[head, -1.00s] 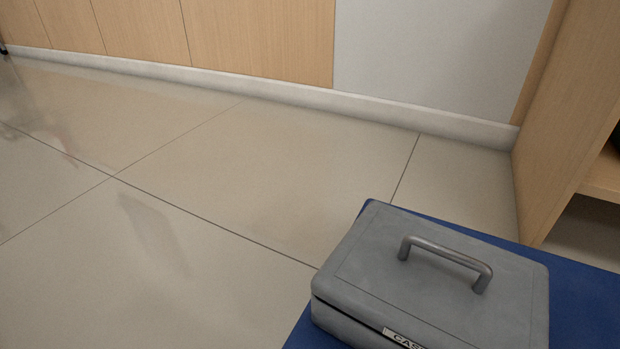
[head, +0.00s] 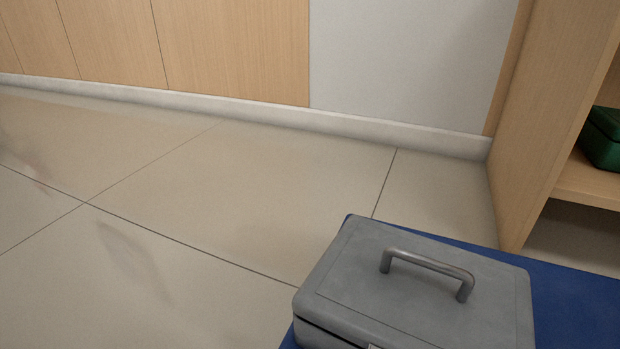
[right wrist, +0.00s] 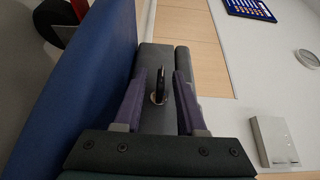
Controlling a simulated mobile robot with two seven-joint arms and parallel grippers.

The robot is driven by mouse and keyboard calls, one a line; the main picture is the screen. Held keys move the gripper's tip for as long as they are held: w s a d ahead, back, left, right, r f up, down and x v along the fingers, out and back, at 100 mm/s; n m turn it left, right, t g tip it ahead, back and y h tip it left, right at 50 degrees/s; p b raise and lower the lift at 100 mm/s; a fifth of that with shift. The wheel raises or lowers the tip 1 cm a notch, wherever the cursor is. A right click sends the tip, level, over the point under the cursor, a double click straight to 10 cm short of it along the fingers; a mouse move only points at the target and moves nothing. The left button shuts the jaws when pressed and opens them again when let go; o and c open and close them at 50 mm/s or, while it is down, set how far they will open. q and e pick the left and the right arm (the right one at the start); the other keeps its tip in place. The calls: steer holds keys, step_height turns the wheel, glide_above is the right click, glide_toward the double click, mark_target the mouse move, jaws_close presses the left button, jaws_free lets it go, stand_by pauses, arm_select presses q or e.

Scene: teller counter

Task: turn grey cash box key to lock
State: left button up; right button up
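The grey cash box (head: 425,285) is closed, with its handle (head: 430,265) on the lid. It sits on a blue surface (head: 575,300) at the bottom right of the head view, its front cut off by the frame. In the right wrist view the box (right wrist: 150,56) shows turned sideways, with a small dark key (right wrist: 160,82) standing in its metal lock. My right gripper (right wrist: 164,75) is open, its purple fingers on either side of the key with a gap to each. My left gripper is in neither view.
A wooden shelf unit (head: 560,100) stands at the right of the head view, with a green box (head: 603,138) on it. Tiled floor (head: 200,200) lies open to the left. The right wrist view also shows a light switch-like plate (right wrist: 273,140) on the wall.

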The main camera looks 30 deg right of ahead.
steer(key=shift+c, duration=0.3)
steer(key=c, duration=0.5)
jaws_close()
